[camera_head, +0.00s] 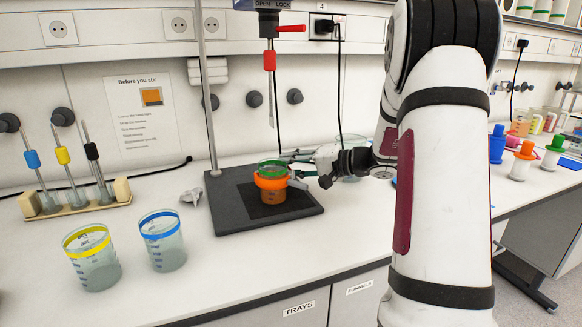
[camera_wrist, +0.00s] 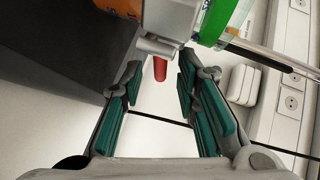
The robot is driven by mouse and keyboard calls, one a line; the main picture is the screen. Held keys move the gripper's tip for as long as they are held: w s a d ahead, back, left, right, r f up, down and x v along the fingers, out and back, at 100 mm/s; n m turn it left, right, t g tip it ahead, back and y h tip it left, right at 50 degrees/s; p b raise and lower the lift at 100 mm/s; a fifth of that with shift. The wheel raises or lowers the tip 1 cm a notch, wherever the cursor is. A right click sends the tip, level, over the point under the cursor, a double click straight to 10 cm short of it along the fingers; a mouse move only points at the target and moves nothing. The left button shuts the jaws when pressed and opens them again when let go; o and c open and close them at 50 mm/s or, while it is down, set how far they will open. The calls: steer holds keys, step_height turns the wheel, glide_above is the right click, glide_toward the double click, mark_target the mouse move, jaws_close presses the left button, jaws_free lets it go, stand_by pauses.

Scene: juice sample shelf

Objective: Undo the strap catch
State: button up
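A beaker with a green band (camera_head: 272,164) and orange contents stands on the dark stand base (camera_head: 228,218). An orange strap (camera_head: 270,182) wraps around it. A grey catch (camera_head: 297,181) projects from the strap's right side. In the wrist view, a pale grey block with a short stub (camera_wrist: 157,45) and a red tip (camera_wrist: 160,68) appears to be this catch. My gripper (camera_head: 304,166) is at the beaker's right side. In the wrist view its teal fingers (camera_wrist: 158,92) are apart, with the red tip in the gap between them. I cannot tell whether either finger touches it.
A stand rod (camera_head: 205,100) and a stirrer head with a red lever (camera_head: 291,29) rise over the base. A yellow-banded beaker (camera_head: 92,262) and a blue-banded beaker (camera_head: 165,245) stand at front left. A rack (camera_head: 75,208) holds several coloured rods. A crumpled grey piece (camera_head: 191,196) lies nearby.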

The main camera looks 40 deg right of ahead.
jaws_close()
